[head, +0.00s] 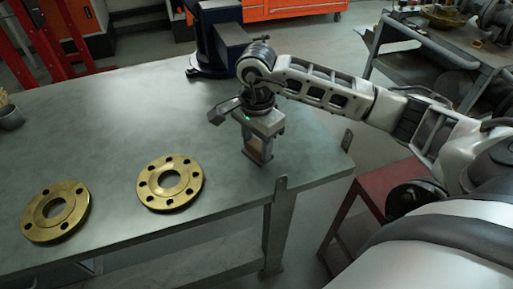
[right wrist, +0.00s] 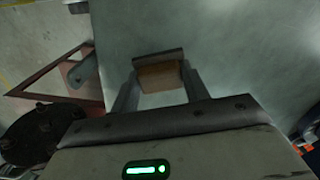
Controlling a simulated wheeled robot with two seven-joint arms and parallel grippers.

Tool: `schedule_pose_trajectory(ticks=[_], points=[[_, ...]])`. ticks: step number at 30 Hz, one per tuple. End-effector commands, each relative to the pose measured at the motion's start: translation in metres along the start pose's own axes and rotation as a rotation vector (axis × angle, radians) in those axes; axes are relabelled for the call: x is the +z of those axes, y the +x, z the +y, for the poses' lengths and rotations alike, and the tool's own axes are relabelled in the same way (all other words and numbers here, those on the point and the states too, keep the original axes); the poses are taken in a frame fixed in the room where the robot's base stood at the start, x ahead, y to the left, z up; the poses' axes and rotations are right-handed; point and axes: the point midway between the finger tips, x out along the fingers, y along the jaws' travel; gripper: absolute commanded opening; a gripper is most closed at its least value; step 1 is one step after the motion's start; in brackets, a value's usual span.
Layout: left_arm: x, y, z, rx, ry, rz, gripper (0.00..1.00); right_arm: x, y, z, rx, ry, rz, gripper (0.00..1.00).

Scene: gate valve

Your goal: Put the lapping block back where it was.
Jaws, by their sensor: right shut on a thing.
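The lapping block (head: 255,145) shows as a small brown piece between the fingers of my right gripper (head: 258,156), near the right end of the grey workbench (head: 110,120). The gripper points down and is shut on the block. In the right wrist view the block (right wrist: 160,77) has a tan face and sits between the two fingertips, with a grey strip along its far edge. The block is at or just above the bench top; I cannot tell if it touches. The fingers hide part of it. My left gripper is not in view.
Two brass flanges with bolt holes, a left one (head: 37,218) and a right one (head: 151,190), lie on the bench. A dark blue vise (head: 203,40) stands at the back edge, close to my right arm. The bench middle is clear.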

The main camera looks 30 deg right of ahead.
Motion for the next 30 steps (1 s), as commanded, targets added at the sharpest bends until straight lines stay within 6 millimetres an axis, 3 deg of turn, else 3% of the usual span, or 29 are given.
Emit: schedule_pose_trajectory(ticks=[5, 16, 17, 19, 30], points=[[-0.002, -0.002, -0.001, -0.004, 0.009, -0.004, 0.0, 0.002, 0.019, 0.001, 0.002, -0.003, -0.002, 0.21], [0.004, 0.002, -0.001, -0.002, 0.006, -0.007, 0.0, 0.002, 0.025, 0.001, 0.0, -0.003, -0.001, 0.21], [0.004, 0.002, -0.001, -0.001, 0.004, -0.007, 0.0, 0.002, 0.025, 0.001, 0.002, -0.003, -0.001, 0.48], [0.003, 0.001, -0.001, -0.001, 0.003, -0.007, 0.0, 0.002, 0.024, 0.001, 0.002, -0.003, -0.001, 0.67], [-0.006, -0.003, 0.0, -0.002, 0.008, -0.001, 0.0, 0.002, 0.018, 0.001, 0.003, -0.003, -0.002, 0.67]])
